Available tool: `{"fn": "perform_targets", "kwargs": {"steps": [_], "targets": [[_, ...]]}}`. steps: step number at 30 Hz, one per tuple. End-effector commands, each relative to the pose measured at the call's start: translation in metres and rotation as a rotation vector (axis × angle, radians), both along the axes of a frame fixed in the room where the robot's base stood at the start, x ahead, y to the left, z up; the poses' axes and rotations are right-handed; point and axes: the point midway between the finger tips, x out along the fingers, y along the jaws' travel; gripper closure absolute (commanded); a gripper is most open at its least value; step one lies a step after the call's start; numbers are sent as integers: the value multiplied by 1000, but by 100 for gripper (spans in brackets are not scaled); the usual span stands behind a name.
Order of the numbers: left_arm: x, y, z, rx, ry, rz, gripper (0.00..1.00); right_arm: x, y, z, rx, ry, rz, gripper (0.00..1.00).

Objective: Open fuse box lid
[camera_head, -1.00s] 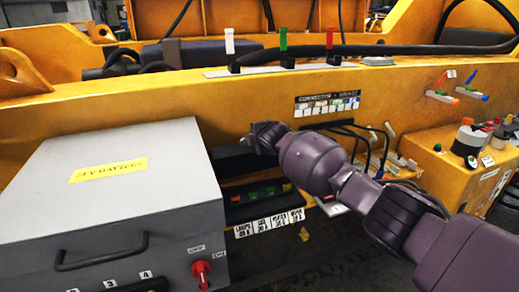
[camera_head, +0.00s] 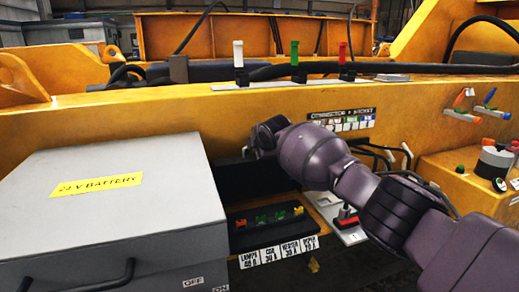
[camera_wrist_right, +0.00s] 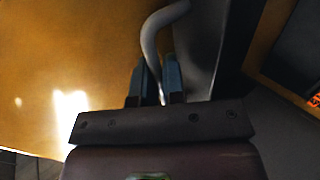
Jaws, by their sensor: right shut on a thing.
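The fuse box (camera_head: 272,237) is a low black box with green, orange and yellow fuses, right of the grey battery box. Its fuses are uncovered. The dark lid (camera_head: 240,182) stands raised behind them, partly hidden by my right arm. My right gripper (camera_head: 262,138) is at the lid's upper right; its fingertips are hidden in the head view. In the right wrist view, the gripper (camera_wrist_right: 156,82) is shut on a pale curved handle (camera_wrist_right: 158,28), beside a grey panel that looks like the lid. My left gripper is not in view.
The grey battery box (camera_head: 110,215) with a yellow label fills the lower left. A yellow beam (camera_head: 120,115) runs behind, carrying white, green and red levers. A small panel with a red switch (camera_head: 347,215) and black cables lie right of the fuse box, below my right arm.

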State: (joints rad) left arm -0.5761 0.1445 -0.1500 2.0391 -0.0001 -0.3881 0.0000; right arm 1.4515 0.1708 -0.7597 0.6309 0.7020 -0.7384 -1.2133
Motion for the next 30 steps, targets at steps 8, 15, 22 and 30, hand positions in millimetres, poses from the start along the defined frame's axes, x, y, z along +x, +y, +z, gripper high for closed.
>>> {"fn": "perform_targets", "kwargs": {"steps": [8,15,22,30], "targets": [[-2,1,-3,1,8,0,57,0,0,0,-3,-2,3,100],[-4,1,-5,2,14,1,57,0,0,0,-2,-1,2,66],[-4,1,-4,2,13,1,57,-1,0,0,-1,0,1,66],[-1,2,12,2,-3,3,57,-14,-6,17,-1,-5,1,66]]}}
